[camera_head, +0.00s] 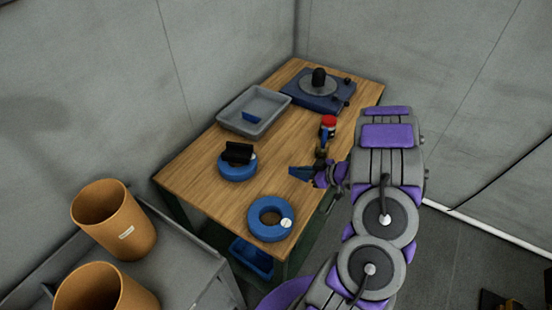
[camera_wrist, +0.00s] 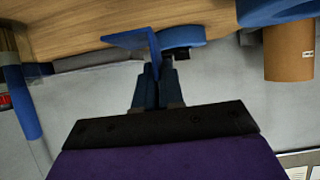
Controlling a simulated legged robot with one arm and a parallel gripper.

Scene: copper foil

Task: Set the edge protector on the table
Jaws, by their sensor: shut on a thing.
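The edge protector (camera_head: 300,173) is a blue angled piece held at the tip of my gripper (camera_head: 316,177), over the right part of the wooden table (camera_head: 200,190) in the head view. In the wrist view the edge protector (camera_wrist: 132,41) shows as a blue L shape at the ends of the dark fingers of my gripper (camera_wrist: 157,75). The gripper is shut on it. I cannot tell how far the piece is above the tabletop.
Blue ring (camera_head: 270,219) lies at the table's near corner. Another blue ring (camera_head: 236,171) carries a black piece (camera_head: 238,152). A grey tray (camera_head: 243,128) holds a small blue piece. A red-topped item (camera_head: 328,122) stands near my arm. A turntable-like device (camera_head: 320,88) is at the back.

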